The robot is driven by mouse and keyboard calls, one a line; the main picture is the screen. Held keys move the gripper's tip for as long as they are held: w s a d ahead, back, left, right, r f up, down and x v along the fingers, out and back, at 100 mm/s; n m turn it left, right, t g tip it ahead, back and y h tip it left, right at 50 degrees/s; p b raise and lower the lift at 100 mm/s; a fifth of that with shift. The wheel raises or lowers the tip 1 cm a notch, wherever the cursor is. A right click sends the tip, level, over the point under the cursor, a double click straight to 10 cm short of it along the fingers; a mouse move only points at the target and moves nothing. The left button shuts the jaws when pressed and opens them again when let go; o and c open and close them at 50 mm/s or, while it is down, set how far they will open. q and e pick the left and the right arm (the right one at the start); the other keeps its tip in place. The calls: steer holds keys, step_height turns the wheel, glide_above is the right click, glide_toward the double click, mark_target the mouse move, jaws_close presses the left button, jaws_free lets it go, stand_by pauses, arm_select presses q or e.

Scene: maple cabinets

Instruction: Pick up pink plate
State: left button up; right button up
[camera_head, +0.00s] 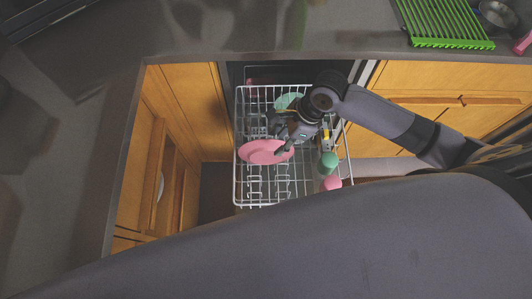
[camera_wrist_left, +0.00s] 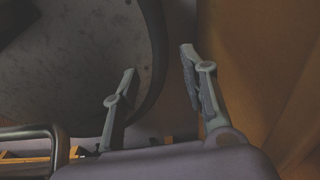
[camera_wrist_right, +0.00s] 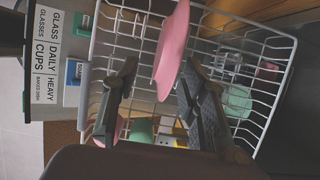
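The pink plate (camera_head: 259,153) stands tilted in the left part of the dishwasher rack (camera_head: 236,178) in the head view. My right gripper (camera_head: 283,142) is over the rack at the plate's right edge. In the right wrist view the plate (camera_wrist_right: 173,45) shows nearly edge-on, with its near edge between the two spread fingers. The right gripper is open; a gap shows between the plate and the left finger, and contact with the other finger is unclear. My left gripper (camera_wrist_left: 158,62) is open and empty in the left wrist view. It is not seen in the head view.
The rack also holds a green dish (camera_head: 287,100), a green cup (camera_head: 328,160) and a pink cup (camera_head: 331,183). The counter (camera_head: 300,48) runs behind, with a green drying rack (camera_head: 445,22). Wooden cabinets (camera_head: 195,100) stand left of the rack.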

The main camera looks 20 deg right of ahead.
mark_target(267, 149)
steer(key=x, duration=0.3)
steer(key=shift+f, duration=0.15)
steer(key=shift+w+a+f, duration=0.1)
steer(key=shift+a+f, duration=0.05)
steer(key=x, duration=0.2)
steer(key=w+x, duration=0.1)
steer(key=x, duration=0.1)
steer(key=shift+a+f, duration=0.1)
steer(key=shift+a, duration=0.05)
steer(key=shift+a+f, duration=0.1)
steer(key=shift+f, duration=0.15)
arm_select(q)
steer(key=shift+w+f, duration=0.15)
steer(key=shift+w, duration=0.8)
arm_select(e)
steer(key=shift+c, duration=0.2)
jaws_close()
arm_select(q)
steer(key=shift+d, duration=0.1)
